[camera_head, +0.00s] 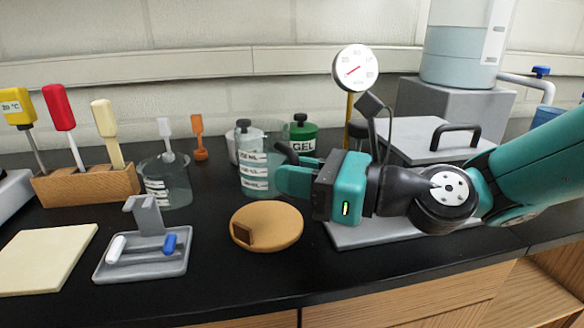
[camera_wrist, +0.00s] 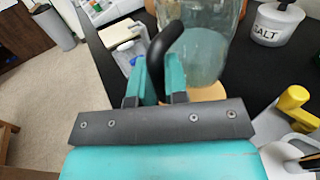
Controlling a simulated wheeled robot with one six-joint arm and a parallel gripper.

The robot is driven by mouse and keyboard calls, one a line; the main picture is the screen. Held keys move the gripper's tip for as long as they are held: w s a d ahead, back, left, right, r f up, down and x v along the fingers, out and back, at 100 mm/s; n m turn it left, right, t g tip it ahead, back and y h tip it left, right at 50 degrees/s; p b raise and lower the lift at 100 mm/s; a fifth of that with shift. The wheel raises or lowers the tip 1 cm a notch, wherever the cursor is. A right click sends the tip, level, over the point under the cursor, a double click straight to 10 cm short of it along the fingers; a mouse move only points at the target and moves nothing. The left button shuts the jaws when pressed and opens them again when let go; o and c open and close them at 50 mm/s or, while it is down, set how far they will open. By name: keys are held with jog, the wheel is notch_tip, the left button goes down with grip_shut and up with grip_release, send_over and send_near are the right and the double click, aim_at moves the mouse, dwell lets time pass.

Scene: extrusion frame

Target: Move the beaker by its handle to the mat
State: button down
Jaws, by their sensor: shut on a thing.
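A clear beaker (camera_head: 258,176) with white markings and pale liquid stands upright behind a round tan disc in the head view. Its black curved handle (camera_wrist: 163,45) is between my gripper's fingers in the wrist view, where the beaker (camera_wrist: 205,50) fills the top centre. My gripper (camera_head: 292,178) is shut on the handle from the right side. I cannot tell whether the beaker's base touches the counter. A flat cream square mat (camera_head: 45,260) lies at the front left of the counter, well apart from the beaker.
The round tan disc (camera_head: 266,228) with a brown block lies in front of the beaker. A grey tray (camera_head: 140,264) with a post lies between disc and mat. Another beaker (camera_head: 168,188) and a wooden tool block (camera_head: 85,186) stand behind. A green GEL jar (camera_head: 303,135) is close behind.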

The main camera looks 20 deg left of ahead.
jog(key=shift+f+b, duration=1.45)
jog(key=shift+f, duration=1.35)
jog(key=shift+f, duration=0.6)
jog(key=c, duration=1.1)
grip_release()
jog(key=shift+o, duration=0.2)
